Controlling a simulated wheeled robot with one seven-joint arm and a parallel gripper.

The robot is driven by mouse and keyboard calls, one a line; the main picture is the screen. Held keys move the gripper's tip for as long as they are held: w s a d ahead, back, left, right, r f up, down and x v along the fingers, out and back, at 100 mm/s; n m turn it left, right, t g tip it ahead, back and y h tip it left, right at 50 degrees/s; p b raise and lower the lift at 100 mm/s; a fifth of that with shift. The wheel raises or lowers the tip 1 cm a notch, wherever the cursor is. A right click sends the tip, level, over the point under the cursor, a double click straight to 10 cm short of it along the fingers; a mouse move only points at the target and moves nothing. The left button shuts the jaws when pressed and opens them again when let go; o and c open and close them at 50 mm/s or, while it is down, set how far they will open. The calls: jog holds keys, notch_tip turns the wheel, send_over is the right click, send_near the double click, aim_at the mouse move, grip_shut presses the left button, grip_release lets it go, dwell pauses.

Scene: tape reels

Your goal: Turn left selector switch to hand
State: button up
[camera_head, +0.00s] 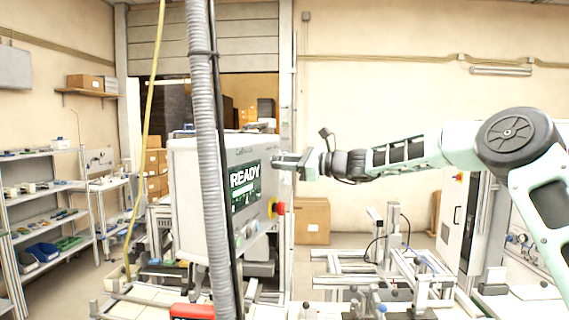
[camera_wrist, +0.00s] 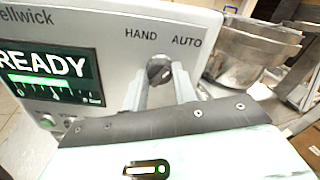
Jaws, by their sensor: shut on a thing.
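The selector switch (camera_wrist: 158,72) is a dark round knob on the light grey panel (camera_wrist: 120,25) of a box. The printed word HAND is above it to the left and AUTO above it to the right. My gripper (camera_wrist: 160,84) has one finger on each side of the knob and is shut on it. I cannot tell clearly which word the knob points to. In the head view, my gripper (camera_head: 278,162) reaches from the right to the panel's upper right part. The knob is hidden there. Only one selector shows.
A READY display (camera_head: 244,186) is left of the switch. A red and yellow stop button (camera_head: 276,208) sits low on the panel's right edge. A grey corrugated hose (camera_head: 205,140) hangs before the box. Metal containers (camera_wrist: 245,50) stand right of the panel.

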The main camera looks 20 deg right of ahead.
jog(key=shift+f+b, duration=0.1)
jog(key=shift+b, duration=0.2)
jog(key=shift+n+b, duration=6.9)
jog(key=shift+b, duration=1.55)
jog(key=o, duration=1)
jog(key=shift+c, duration=0.2)
